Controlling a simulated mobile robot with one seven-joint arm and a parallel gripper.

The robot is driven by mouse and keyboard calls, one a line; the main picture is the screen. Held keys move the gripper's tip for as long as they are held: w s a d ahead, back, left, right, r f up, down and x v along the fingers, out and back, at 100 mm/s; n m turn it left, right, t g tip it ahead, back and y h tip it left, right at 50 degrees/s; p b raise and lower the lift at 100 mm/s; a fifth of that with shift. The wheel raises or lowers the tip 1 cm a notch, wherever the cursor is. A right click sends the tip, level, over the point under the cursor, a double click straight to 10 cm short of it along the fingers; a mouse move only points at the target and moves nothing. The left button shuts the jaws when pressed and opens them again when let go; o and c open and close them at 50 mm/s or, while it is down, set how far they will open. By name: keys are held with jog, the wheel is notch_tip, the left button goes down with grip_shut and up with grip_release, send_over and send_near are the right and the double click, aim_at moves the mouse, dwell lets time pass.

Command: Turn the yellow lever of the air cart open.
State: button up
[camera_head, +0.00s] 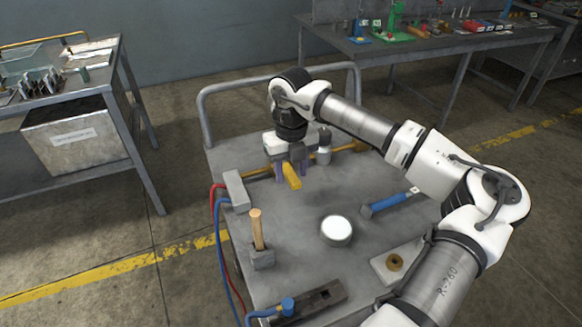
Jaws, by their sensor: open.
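The air cart (300,215) is a grey flat-topped cart with a tubular rail at its back. A yellow pipe (258,172) runs across its far part, from a grey block (236,190) to the right. The yellow lever (293,178) sticks out from this pipe toward the near side. My gripper (291,168) points down over the pipe, open. Its two fingers are on either side of the lever's far part. I cannot tell whether either finger touches it. The lever's pivot is hidden behind the gripper.
Workbenches stand behind.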

grip_shut()
dwell(0.3)
